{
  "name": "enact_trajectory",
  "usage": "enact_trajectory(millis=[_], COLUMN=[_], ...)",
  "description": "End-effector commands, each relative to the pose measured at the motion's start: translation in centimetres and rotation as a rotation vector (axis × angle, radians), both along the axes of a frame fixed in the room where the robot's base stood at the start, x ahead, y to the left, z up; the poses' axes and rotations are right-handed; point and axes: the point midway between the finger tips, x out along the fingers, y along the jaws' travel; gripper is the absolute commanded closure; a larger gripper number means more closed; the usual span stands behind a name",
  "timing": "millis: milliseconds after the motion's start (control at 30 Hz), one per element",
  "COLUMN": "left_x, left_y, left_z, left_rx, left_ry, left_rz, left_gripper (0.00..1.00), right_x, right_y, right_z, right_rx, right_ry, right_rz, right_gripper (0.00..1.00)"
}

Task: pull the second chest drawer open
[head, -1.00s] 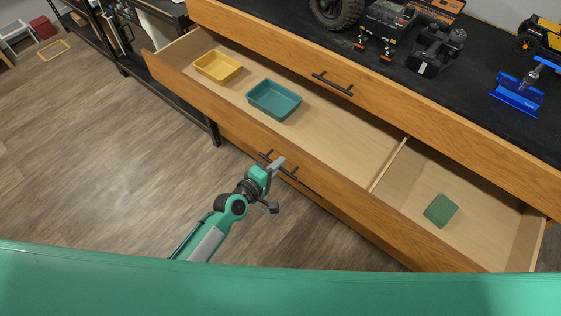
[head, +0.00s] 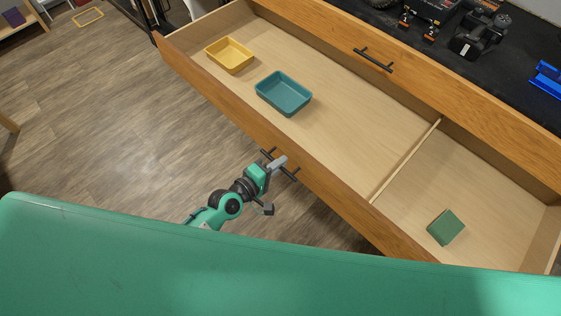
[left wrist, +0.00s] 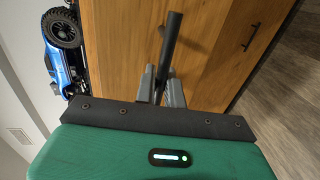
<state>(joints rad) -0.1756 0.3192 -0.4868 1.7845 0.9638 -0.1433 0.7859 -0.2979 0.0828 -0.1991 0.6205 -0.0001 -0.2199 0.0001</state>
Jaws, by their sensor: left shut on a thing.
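The second chest drawer (head: 345,197) has a wooden front and pale inside, and stands far out from the chest in the head view. Its black bar handle (head: 291,175) is on the front's outer face. My left gripper (head: 279,163) is at this handle, shut on it. In the left wrist view the fingers (left wrist: 160,84) close around the dark bar (left wrist: 171,40) in front of the wooden face. The upper drawer (head: 420,75), with its own black handle (head: 373,60), is shut above. My right gripper is not in view.
In the open drawer lie a yellow tray (head: 230,56), a teal tray (head: 284,93) and a green block (head: 446,227) beyond a thin divider (head: 405,160). Dark model-car parts (head: 480,36) stand on the chest top.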

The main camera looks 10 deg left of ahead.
Motion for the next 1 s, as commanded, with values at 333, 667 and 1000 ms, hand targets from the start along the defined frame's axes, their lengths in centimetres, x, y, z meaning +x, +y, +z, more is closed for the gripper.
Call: enact_trajectory(millis=[333, 667, 1000], left_x=[0.0, -0.2, -4.5], left_y=[0.0, 0.2, 3.2], left_z=[-0.1, 0.0, 0.8], left_rx=[0.001, 0.001, 0.002], left_ry=[0.001, 0.001, 0.002], left_rz=[0.000, 0.000, -0.001], left_gripper=[0.74, 0.74, 0.74], right_x=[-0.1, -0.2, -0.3], right_y=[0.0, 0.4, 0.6], right_z=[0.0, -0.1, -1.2], right_rx=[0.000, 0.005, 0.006], right_ry=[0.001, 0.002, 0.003], right_rz=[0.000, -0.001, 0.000], right_gripper=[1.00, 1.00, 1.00])
